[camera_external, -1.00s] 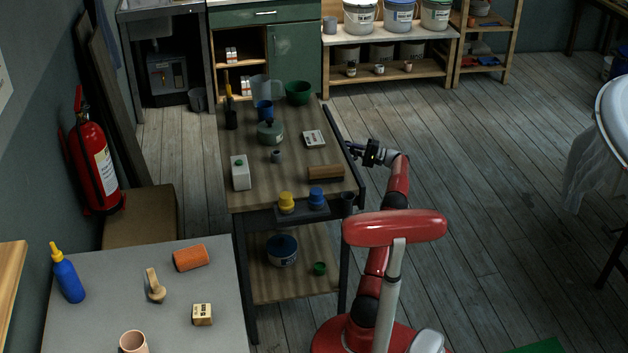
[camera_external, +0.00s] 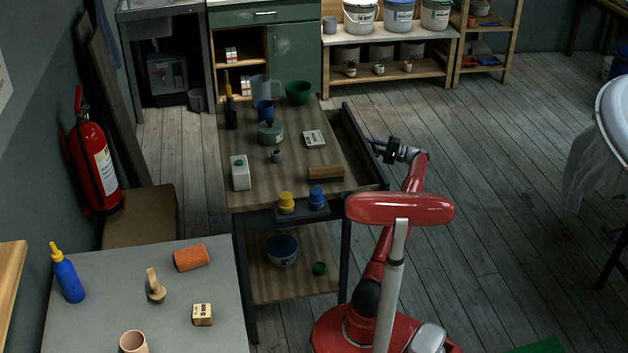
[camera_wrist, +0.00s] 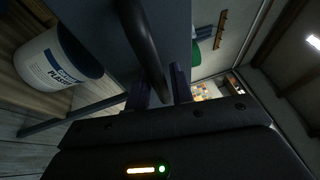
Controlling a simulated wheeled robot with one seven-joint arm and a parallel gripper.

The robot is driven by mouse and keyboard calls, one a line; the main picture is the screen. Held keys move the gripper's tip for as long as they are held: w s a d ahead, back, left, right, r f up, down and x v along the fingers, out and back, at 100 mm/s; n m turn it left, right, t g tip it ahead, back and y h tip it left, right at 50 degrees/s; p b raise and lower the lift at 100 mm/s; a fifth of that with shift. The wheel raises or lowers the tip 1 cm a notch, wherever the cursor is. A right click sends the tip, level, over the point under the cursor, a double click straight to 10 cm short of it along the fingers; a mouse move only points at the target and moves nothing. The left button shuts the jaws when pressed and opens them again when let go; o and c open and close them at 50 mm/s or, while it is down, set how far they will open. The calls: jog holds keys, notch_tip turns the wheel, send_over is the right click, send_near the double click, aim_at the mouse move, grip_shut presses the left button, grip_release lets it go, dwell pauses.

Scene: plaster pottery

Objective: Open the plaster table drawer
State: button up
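The plaster table (camera_external: 262,197) is a dark-framed worktable with a wooden top, left of my arm in the external view. Its drawer (camera_external: 354,148) stands open along the right side, with its dark inside partly showing beside the tabletop. My gripper (camera_external: 374,144) is at the outer face of the drawer. In the wrist view, the curved dark drawer handle (camera_wrist: 147,45) runs down between the two fingers of my gripper (camera_wrist: 161,90), which appear closed around it. The drawer's grey front (camera_wrist: 105,35) fills the area behind the handle. The exact finger contact is dark.
A pot (camera_external: 269,132), a brown block (camera_external: 325,172), a white bottle (camera_external: 240,172) and other items stand on the tabletop. A labelled plaster bucket (camera_wrist: 55,60) sits below in the wrist view. The floor (camera_external: 480,180) right of my arm is clear.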

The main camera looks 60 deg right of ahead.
aim_at(376, 151)
jog(key=o, duration=0.3)
jog(key=shift+s+d, duration=0.15)
jog(key=s+d+r+m+h+b, duration=0.3)
jog(key=m+h, duration=0.5)
jog(key=m, duration=1)
jog(key=s+a+f+m+g+h+b, duration=0.1)
jog(key=s+a+m+g+h+b, duration=0.3)
jog(key=m, duration=0.6)
jog(key=s+a+m+g+h, duration=0.15)
jog(key=a+m, duration=0.35)
jog(key=m, duration=0.5)
jog(key=shift+m+t+h, duration=0.3)
jog(key=shift+t+h, duration=0.05)
jog(key=shift+h, duration=0.1)
jog(key=x, duration=0.7)
jog(key=shift+w+f, duration=0.1)
jog(key=shift+f, duration=0.15)
jog(key=shift+c, duration=0.4)
grip_shut()
